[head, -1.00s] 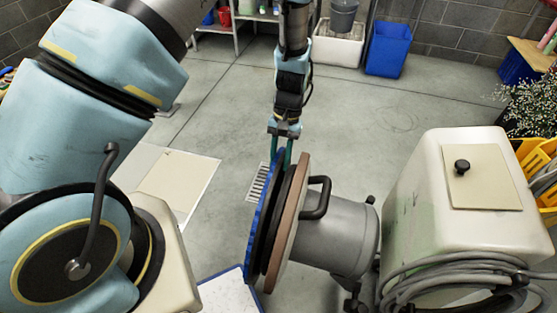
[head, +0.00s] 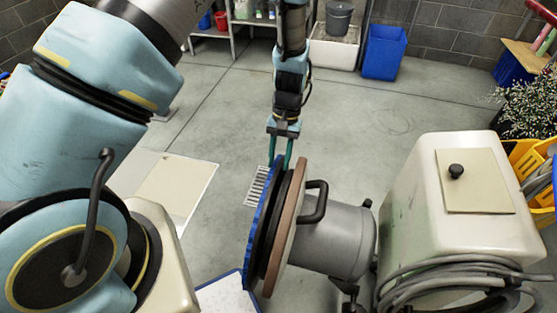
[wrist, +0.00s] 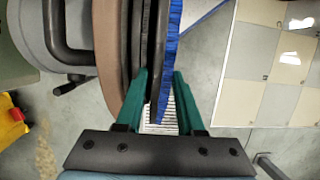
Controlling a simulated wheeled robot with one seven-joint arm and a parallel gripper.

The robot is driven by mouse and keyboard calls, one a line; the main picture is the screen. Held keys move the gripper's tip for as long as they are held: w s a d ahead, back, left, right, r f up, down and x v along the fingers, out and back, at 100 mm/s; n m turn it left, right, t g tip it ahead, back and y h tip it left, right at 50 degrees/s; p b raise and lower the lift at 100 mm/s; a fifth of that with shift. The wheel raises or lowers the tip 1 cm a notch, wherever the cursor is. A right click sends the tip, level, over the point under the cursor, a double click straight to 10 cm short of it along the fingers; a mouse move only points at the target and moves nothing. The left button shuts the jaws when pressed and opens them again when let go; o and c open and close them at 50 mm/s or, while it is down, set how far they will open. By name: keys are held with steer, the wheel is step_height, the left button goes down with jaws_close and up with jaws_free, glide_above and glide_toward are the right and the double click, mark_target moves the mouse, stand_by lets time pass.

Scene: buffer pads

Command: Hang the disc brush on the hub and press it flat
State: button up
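The disc brush (head: 259,226), blue with a black back, stands on edge directly in front of the round brown-edged head (head: 287,232) of the grey floor machine. In the wrist view the blue brush (wrist: 172,40) is roughly parallel to the brown rim, with black layers and a narrow strip of small light parts between. My gripper (head: 281,163) reaches down onto the brush's top rim. Its green fingers (wrist: 161,75) lie one on each side of the brush and appear closed on it. The hub is hidden behind the brush.
A dark handle (head: 316,202) sticks out from the machine head. The cream machine body (head: 455,235) and coiled grey hose (head: 440,278) stand right. The floor behind my gripper is clear up to a blue bin (head: 385,52).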

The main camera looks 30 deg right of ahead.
steer(key=o, duration=0.4)
steer(key=shift+a, duration=0.1)
steer(key=b+v, duration=0.2)
steer(key=v, duration=0.8)
steer(key=shift+r, duration=0.35)
steer(key=w+a+r+n+h, duration=0.2)
steer(key=w+a+r, duration=0.3)
steer(key=a, duration=0.4)
steer(key=a+r+n+t, duration=0.1)
steer(key=a+r, duration=0.1)
steer(key=a, duration=0.6)
steer(key=a+r+n+t, duration=0.1)
steer(key=a+r+n, duration=0.1)
steer(key=a, duration=0.6)
steer(key=a+r+n+t+h, duration=0.1)
steer(key=a+r+n, duration=0.1)
steer(key=a, duration=0.7)
steer(key=shift+a+r+t, duration=0.1)
steer(key=shift+r+t, duration=0.1)
steer(key=shift+t, duration=0.2)
